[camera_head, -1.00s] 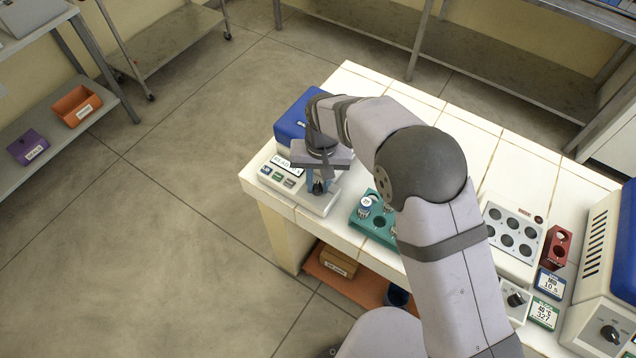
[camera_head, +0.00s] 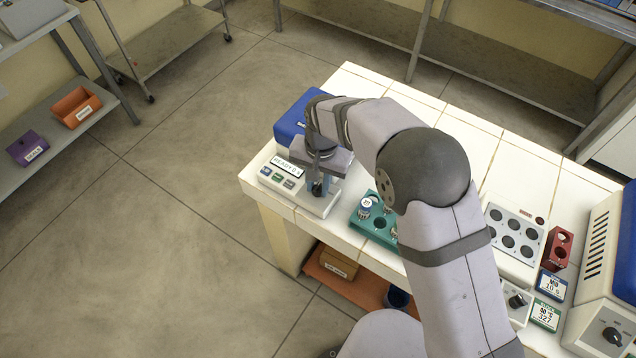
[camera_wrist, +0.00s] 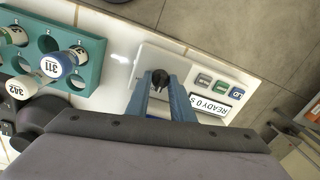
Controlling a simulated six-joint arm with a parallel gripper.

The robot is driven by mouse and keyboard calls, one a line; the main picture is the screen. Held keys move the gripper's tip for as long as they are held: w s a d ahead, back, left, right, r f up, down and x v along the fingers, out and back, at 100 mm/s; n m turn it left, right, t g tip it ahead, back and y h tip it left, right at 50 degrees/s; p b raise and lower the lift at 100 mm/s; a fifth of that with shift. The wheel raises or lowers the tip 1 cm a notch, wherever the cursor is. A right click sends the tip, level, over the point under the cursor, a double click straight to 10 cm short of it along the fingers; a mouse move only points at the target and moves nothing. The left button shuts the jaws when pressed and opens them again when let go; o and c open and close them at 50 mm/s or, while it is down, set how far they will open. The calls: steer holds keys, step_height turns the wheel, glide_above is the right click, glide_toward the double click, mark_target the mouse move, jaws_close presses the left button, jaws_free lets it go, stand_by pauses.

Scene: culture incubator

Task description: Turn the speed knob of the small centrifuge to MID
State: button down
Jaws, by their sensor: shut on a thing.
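The small centrifuge (camera_head: 291,199) is a white box with a blue lid (camera_head: 292,127), at the left end of the tiled bench. Its dark speed knob (camera_wrist: 159,77) is on the front panel, at the right. My gripper (camera_wrist: 161,84) points down at the panel, and its two blue fingers are shut on the knob, one on each side. In the head view my gripper (camera_head: 318,187) hides most of the knob. The knob's setting and the marks around it cannot be read. The panel display (camera_wrist: 209,106) reads READY 0 S, beside several small buttons (camera_wrist: 220,88).
A teal rack (camera_head: 373,231) with capped tubes stands just right of the centrifuge. Further right are a white block with dark wells (camera_head: 512,238), a red holder (camera_head: 557,247) and a larger machine (camera_head: 601,312) with its own knob. Open floor lies left of the bench.

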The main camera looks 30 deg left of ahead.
mark_target(320, 186)
steer(key=c, duration=1.8)
jaws_free()
steer(key=shift+r, duration=0.1)
steer(key=shift+r, duration=0.1)
steer(key=shift+w+d+r+b, duration=0.1)
steer(key=shift+r+b, duration=0.5)
steer(key=shift+r, duration=1.2)
steer(key=shift+d+r+b, duration=0.1)
steer(key=shift+r+b, duration=0.5)
steer(key=shift+r, duration=1.15)
